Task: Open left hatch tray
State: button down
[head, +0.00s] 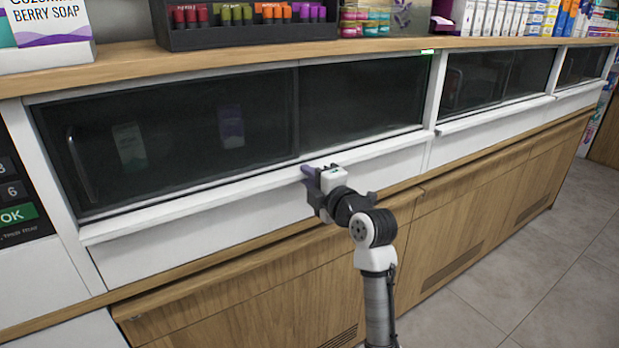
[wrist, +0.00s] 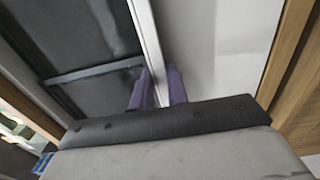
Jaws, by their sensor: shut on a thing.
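The left hatch tray (head: 200,207) is a white front with a protruding lip, below a dark glass hatch (head: 180,130) in the counter. My gripper (head: 310,174) is at the right part of this lip, near the middle of the head view. In the wrist view, the purple fingers of my gripper (wrist: 158,88) stand on either side of the white lip (wrist: 146,40) and are closed on it. The tray front looks flush with the counter. The exact finger contact is small and partly hidden in the head view.
A second hatch with a white lip (head: 495,115) is to the right. Wooden cabinet doors (head: 255,300) lie below. The countertop (head: 130,68) holds a soap box (head: 45,35) and a dark display rack (head: 250,28). Free floor (head: 540,270) is at the right.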

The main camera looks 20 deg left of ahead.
jog(key=b+v, duration=0.9)
jog(key=v, duration=0.8)
jog(key=shift+s+d, duration=0.3)
jog(key=c, duration=1.4)
grip_release()
jog(key=shift+o, duration=0.2)
jog(key=b+v, duration=0.2)
jog(key=v, duration=1.1)
jog(key=shift+s+d, duration=0.25)
jog(key=shift+d, duration=0.05)
